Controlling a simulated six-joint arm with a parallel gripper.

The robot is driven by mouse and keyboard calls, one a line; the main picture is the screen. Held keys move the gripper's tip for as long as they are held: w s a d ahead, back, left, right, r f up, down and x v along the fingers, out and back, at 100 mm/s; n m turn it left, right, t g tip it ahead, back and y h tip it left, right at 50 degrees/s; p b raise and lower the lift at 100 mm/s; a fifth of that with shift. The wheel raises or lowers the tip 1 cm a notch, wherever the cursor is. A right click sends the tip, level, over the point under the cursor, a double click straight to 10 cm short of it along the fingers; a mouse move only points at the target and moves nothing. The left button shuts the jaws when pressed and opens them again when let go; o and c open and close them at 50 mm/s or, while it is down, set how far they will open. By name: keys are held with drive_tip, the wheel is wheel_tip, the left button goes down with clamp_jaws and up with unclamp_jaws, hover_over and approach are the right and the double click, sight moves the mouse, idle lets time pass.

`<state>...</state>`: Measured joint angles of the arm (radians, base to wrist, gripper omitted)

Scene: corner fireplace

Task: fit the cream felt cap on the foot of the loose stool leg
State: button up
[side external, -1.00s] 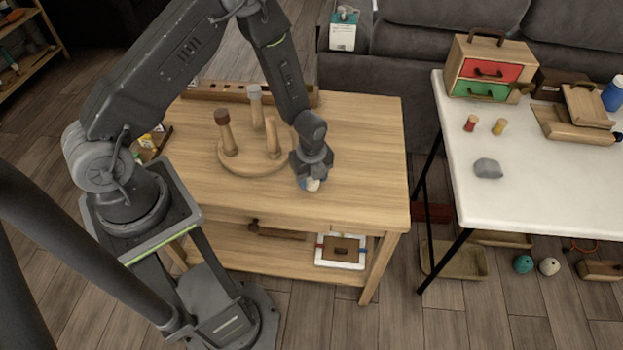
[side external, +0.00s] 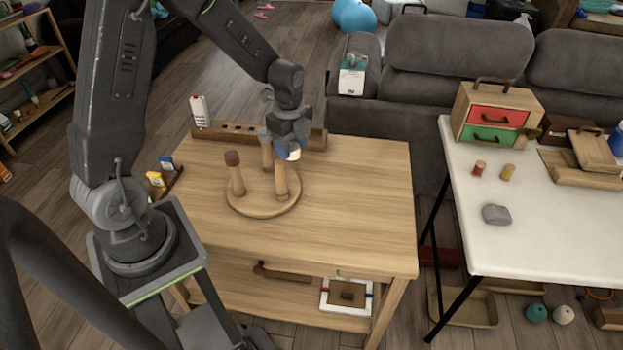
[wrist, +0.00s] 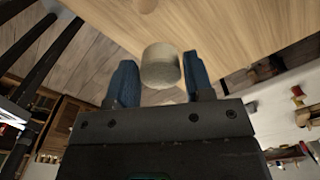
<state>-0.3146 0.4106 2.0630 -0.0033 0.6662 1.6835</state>
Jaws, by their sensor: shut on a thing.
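My gripper (side external: 288,149) has blue fingers and is shut on the cream felt cap (wrist: 161,67), a short round piece. The cap also shows pale below the fingers in the side view (side external: 294,154). An upturned round stool seat (side external: 250,207) lies on the wooden table with three upright legs. The left leg (side external: 237,180) has a dark brown foot cap. My gripper and the cap are close to the top of the front right leg (side external: 281,184); whether they touch is unclear. The back leg (side external: 266,156) is partly hidden by my gripper. I cannot tell which leg is loose.
A long wooden rack (side external: 225,134) and a white bottle-like item (side external: 199,111) stand at the table's back edge. Small yellow and blue packets (side external: 157,178) are at its left. The table's right half is clear. A white table (side external: 545,225) stands further right.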

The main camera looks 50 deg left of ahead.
sight(278, 160)
drive_tip(key=a+r, duration=0.1)
drive_tip(key=s+a+r+n, duration=0.1)
drive_tip(key=a+r+n, duration=0.1)
drive_tip(key=a, duration=0.1)
drive_tip(key=shift+s+r, duration=0.35)
drive_tip(key=shift+f, duration=3.2)
drive_tip(key=shift+f, duration=1.45)
drive_tip(key=o, duration=0.9)
drive_tip(key=shift+r, duration=0.1)
